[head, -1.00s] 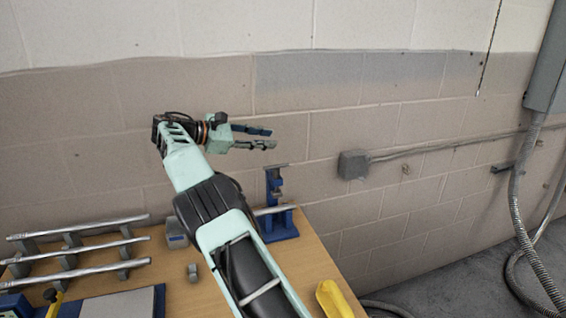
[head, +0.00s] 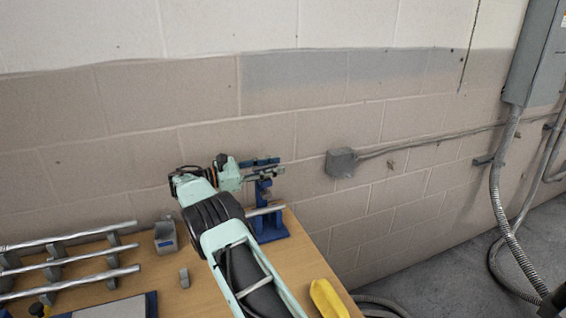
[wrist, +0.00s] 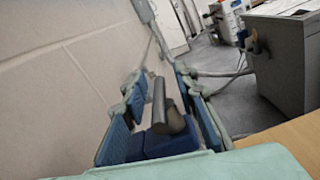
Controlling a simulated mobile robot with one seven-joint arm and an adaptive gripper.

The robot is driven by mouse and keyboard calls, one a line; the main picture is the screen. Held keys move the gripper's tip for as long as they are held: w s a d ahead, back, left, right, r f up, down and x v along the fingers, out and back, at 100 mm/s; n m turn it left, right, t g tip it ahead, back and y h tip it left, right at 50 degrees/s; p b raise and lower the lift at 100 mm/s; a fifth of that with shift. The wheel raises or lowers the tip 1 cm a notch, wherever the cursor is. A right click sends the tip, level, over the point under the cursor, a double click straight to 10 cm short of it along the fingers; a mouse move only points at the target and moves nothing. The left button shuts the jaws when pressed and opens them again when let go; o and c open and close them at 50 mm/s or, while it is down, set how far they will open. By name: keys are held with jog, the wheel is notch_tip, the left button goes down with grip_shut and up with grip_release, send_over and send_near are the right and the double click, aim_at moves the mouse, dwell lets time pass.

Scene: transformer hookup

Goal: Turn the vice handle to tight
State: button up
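The blue vice (head: 270,228) stands upright at the right back edge of the wooden bench, with a metal tube (head: 264,211) passing through it. My gripper (head: 270,168) is at the top of the vice, its fingers pointing right. In the wrist view its blue-padded fingers (wrist: 160,112) are spread apart. Between them show a dark grey bar (wrist: 158,103), which looks like the vice handle, and blue parts of the vice (wrist: 155,147). A gap shows beside the bar; I cannot tell whether either finger touches it. The handle is hard to make out in the head view.
The block wall runs close behind the bench. A rack of metal tubes (head: 65,262) sits at the left, with a small grey box (head: 166,237) beside it. A yellow object (head: 328,299) lies at the bench's right edge. A grey conduit box (head: 341,162) is on the wall.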

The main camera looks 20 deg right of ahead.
jog(key=shift+d, duration=1.55)
grip_shut()
